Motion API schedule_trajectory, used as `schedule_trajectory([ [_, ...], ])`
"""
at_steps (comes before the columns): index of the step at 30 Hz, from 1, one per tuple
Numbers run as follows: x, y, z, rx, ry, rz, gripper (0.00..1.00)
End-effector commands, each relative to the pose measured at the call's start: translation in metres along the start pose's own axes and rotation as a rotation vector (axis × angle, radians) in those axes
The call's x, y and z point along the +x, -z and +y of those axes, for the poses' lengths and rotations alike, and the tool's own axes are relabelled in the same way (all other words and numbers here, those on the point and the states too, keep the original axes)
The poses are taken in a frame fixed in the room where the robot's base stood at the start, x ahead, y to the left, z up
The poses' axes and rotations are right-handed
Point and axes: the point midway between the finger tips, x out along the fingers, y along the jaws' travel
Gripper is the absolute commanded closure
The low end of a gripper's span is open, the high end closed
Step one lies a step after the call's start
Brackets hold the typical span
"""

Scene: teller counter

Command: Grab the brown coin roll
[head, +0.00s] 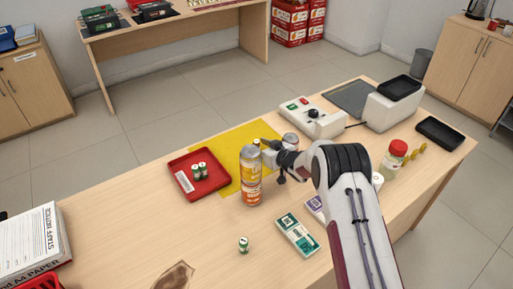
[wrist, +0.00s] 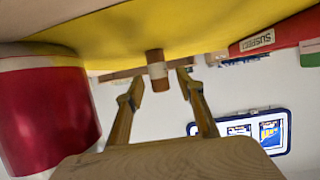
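The brown coin roll (wrist: 157,70) shows in the wrist view, small and brown with a paler band, against the yellow mat (wrist: 200,22). My gripper (wrist: 161,80) is open, with one finger on each side of the roll's image. Gaps show between the roll and both fingers, and I see no contact. In the head view my gripper (head: 268,152) is low over the yellow mat (head: 216,143), just behind and right of the orange-and-white can (head: 251,178). I cannot make out the brown roll clearly there; the can and gripper crowd that spot.
A red tray (head: 180,165) with green rolls (head: 199,171) lies left of the can. Another green roll (head: 243,244) stands in front. A counting device (head: 312,118) and red-lidded jar (head: 394,157) are on the right. A red cylinder (wrist: 45,110) is close left in the wrist view.

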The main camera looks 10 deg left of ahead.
Motion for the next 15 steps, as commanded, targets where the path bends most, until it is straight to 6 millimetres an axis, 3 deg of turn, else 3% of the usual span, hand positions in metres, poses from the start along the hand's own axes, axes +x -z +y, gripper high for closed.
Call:
schedule_trajectory([
  [12, -0.0002, -0.0001, 0.0000, 0.000, 0.000, 0.000, 0.62],
  [15, -0.0002, -0.0001, 0.0000, 0.000, 0.000, 0.000, 0.88],
])
